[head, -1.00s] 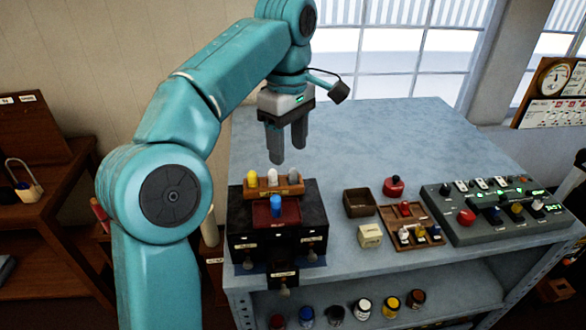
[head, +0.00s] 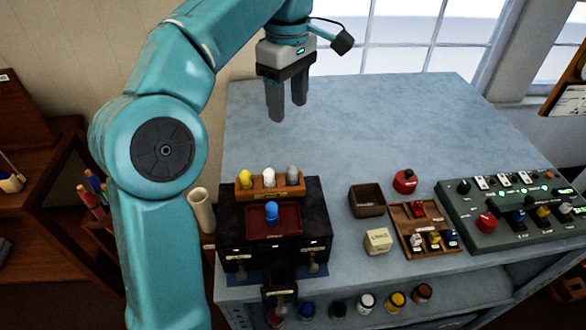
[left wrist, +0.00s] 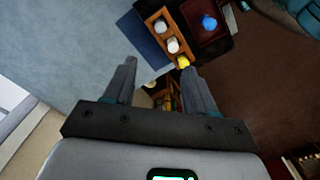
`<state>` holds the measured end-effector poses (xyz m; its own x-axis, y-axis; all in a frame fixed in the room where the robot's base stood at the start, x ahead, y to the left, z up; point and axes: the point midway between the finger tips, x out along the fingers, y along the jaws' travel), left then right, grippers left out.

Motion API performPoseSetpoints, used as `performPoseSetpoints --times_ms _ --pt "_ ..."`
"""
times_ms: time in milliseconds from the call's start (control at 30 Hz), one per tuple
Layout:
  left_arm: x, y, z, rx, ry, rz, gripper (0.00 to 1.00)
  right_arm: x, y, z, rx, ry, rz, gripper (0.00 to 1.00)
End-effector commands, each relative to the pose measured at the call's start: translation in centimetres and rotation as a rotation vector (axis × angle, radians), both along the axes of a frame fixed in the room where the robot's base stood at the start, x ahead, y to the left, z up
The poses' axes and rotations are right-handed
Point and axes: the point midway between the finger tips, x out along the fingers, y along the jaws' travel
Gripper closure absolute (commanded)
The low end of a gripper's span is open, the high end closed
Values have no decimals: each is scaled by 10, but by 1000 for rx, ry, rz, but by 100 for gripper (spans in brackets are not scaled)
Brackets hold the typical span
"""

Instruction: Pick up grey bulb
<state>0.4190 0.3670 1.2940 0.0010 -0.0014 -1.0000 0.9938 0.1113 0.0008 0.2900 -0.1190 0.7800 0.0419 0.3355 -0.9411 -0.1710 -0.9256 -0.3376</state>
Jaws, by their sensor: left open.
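The grey bulb (head: 292,174) stands upright at the right end of a small wooden rack (head: 270,192), with a white bulb (head: 268,177) in the middle and a yellow bulb (head: 245,179) at the left. The rack sits on the back of a black box (head: 322,215). In the left wrist view the grey bulb (left wrist: 160,26) is at the far end of the row, beyond the gripper's tips. My left gripper (head: 288,112) is open and empty, above and behind the rack, fingers pointing down. My right gripper is not in view.
A blue bulb (head: 271,212) stands in a red tray (head: 290,228) in front of the rack. To the right are a brown bin (head: 367,203), a cream block (head: 378,241), a switch tray (head: 412,220) and a control panel (head: 480,222). The back of the table (head: 390,120) is clear.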

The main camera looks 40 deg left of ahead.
Motion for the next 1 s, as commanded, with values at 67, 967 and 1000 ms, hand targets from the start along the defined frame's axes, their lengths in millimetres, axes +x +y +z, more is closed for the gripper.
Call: performPoseSetpoints --times_ms 67,967,1000 --pt "-2 -2 -10 0 3 -2 44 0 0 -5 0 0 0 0" --pt "1 -9 -155 -1 4 1 44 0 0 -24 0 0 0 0" --pt "1 -9 -159 -1 3 0 44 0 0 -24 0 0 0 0"
